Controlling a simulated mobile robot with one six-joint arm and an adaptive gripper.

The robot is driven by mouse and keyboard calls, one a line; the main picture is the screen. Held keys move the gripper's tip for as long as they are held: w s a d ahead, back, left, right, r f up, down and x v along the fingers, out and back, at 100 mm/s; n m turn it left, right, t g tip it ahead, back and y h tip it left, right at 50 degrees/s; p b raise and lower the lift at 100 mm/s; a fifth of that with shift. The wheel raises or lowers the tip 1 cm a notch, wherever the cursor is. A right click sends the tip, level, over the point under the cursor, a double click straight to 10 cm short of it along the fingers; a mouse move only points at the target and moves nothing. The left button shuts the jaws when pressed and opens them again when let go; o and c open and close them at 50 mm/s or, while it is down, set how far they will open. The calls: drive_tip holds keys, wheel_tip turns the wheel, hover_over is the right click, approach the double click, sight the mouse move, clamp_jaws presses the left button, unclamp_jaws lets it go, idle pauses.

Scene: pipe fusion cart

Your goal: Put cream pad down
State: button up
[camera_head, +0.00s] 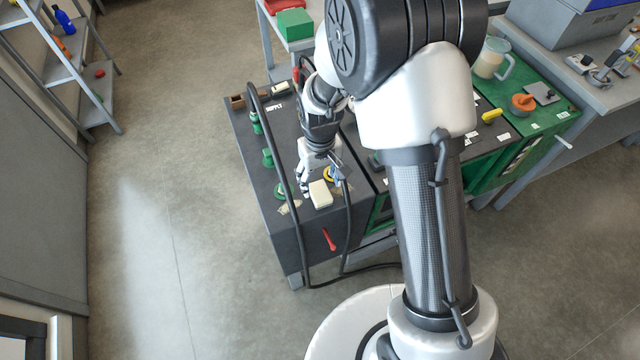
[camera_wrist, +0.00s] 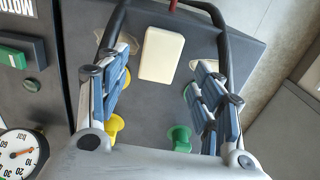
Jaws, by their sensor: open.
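The cream pad (camera_head: 320,194) is a small pale block on the dark top of the cart (camera_head: 262,200), near its front edge. In the wrist view the pad (camera_wrist: 161,55) lies flat beyond my fingertips, with a clear gap on both sides. My gripper (camera_head: 322,170) is above the cart just behind the pad. In the wrist view my gripper (camera_wrist: 165,60) has its blue-padded fingers spread wide, with nothing between them in contact.
Green knobs (camera_head: 268,158) stand along the cart's left side, and a yellow knob (camera_wrist: 115,124) and a green knob (camera_wrist: 180,137) are close to my fingers. A black hose (camera_head: 275,140) loops over the cart. A red handle (camera_head: 329,239) is on its front.

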wheel_tip(320, 180, up, 6)
drive_tip(key=r+p, duration=0.1)
drive_tip(key=p, duration=0.1)
wheel_tip(320, 180, up, 8)
drive_tip(key=t, duration=0.1)
hover_over(321, 192)
drive_tip(key=s+d, duration=0.2)
drive_tip(key=d, duration=0.1)
drive_tip(key=s+d+r+m+t, duration=0.1)
drive_tip(key=s+d+r+m, duration=0.15)
drive_tip(key=s+r, duration=0.35)
drive_tip(key=s+d+r+t, duration=0.1)
drive_tip(key=s+r, duration=0.1)
drive_tip(key=s, duration=0.2)
drive_tip(key=s+d+r, duration=0.2)
drive_tip(key=s+r, duration=0.1)
drive_tip(key=s, duration=0.2)
drive_tip(key=s+d+r+m+t, duration=0.1)
drive_tip(key=s+r, duration=0.2)
drive_tip(key=s, duration=0.1)
drive_tip(key=shift+s+d+t, duration=0.3)
drive_tip(key=shift+o, duration=0.6)
